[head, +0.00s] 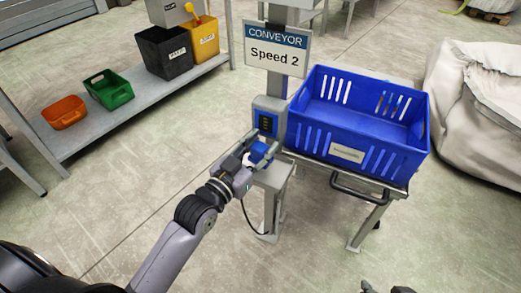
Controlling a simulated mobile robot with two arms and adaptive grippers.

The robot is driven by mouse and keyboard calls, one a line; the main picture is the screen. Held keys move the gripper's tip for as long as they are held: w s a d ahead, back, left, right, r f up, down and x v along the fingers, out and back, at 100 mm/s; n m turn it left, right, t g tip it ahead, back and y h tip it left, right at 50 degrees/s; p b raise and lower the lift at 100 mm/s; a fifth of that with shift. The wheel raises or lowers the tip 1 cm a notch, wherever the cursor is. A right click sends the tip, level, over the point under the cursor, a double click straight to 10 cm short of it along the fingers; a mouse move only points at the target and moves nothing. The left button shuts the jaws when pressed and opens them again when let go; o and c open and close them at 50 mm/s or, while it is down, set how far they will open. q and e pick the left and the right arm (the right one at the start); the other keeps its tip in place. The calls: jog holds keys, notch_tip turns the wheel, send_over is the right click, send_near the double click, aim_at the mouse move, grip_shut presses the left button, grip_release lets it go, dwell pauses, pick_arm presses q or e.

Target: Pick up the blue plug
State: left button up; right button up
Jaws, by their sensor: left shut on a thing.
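The blue plug (259,152) is between the fingers of my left gripper (256,152), which is shut on it. The fingers partly cover the plug. It is just in front of the grey control box (268,116) on the conveyor post, above a small grey stand. I cannot tell whether the plug touches the box. A black cable (246,217) hangs below the gripper and runs down toward the floor. Only small dark tips of my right gripper (385,289) show at the bottom edge, so its opening is unclear.
A blue crate (345,152) stands on a metal frame just right of the post. A sign (276,49) reads "CONVEYOR Speed 2". A low shelf (135,106) with several bins is at the left. White sacks (478,110) stand at the right. The floor in front is clear.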

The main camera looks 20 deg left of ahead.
pick_arm(q)
notch_tip(320, 180, up, 2)
jog(key=shift+r+p, duration=0.25)
jog(key=shift+p, duration=0.15)
notch_tip(320, 180, up, 5)
jog(key=shift+r+p, duration=0.15)
jog(key=shift+p, duration=0.85)
pick_arm(e)
jog(key=s+d+r+g, duration=0.1)
jog(key=s+g, duration=0.2)
jog(key=s, duration=0.2)
pick_arm(q)
notch_tip(320, 180, up, 6)
jog(key=p, duration=0.2)
notch_tip(320, 180, up, 7)
jog(key=p, duration=0.3)
send_over(270, 112)
jog(key=v, duration=0.4)
jog(key=shift+r, duration=0.15)
pick_arm(e)
notch_tip(270, 112, down, 17)
jog(key=shift+f+g+h, duration=0.15)
jog(key=shift+g+h, duration=0.15)
jog(key=shift+w, duration=0.1)
